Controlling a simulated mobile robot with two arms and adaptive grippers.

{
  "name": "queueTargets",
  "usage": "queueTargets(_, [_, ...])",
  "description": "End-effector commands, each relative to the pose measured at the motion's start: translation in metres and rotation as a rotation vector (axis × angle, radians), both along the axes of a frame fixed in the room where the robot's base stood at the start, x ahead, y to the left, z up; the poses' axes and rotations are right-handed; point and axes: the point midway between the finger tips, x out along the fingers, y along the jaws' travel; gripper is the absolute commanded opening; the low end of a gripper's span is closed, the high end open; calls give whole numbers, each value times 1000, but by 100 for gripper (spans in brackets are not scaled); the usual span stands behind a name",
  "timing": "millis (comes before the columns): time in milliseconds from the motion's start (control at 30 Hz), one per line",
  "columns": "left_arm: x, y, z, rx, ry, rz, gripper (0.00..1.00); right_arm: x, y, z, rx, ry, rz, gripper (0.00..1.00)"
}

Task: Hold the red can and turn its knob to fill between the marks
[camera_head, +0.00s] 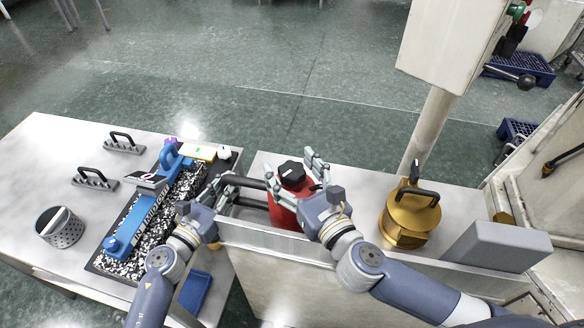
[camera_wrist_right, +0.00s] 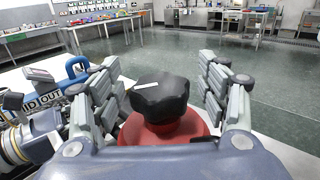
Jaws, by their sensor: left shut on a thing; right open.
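The red can (camera_head: 284,212) stands upright behind the edge of the metal bench, with a black lobed knob (camera_head: 291,171) on top. The knob (camera_wrist_right: 160,97) and the can's red shoulder (camera_wrist_right: 165,132) also show in the right wrist view. My left gripper (camera_head: 229,184) is shut on the dark handle bar at the can's left side; the exact contact is partly hidden. My right gripper (camera_head: 290,166) is open, with its fingers on either side of the knob and gaps visible between. No fill marks can be made out on the can.
A brass-coloured pot with a dark handle (camera_head: 408,218) and a grey block (camera_head: 497,246) stand to the right. On the left table are a blue tool (camera_head: 140,214), black handles (camera_head: 95,180) and a perforated cup (camera_head: 60,228). A post (camera_head: 428,130) rises behind the bench.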

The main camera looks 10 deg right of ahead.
Motion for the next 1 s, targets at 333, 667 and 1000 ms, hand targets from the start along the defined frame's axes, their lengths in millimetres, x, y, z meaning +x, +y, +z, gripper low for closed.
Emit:
queueTargets(333, [0, 0, 0, 0, 0, 1, 0, 0, 0, 0, 0, 0, 0, 48])
queueTargets(667, [0, 0, 0, 0, 0, 0, 0, 0, 0, 0, 1, 0, -7, 23])
queueTargets(1000, [0, 0, 0, 0, 0, -1, 0, 1, 1, -1, 7, 2, -148, 23])
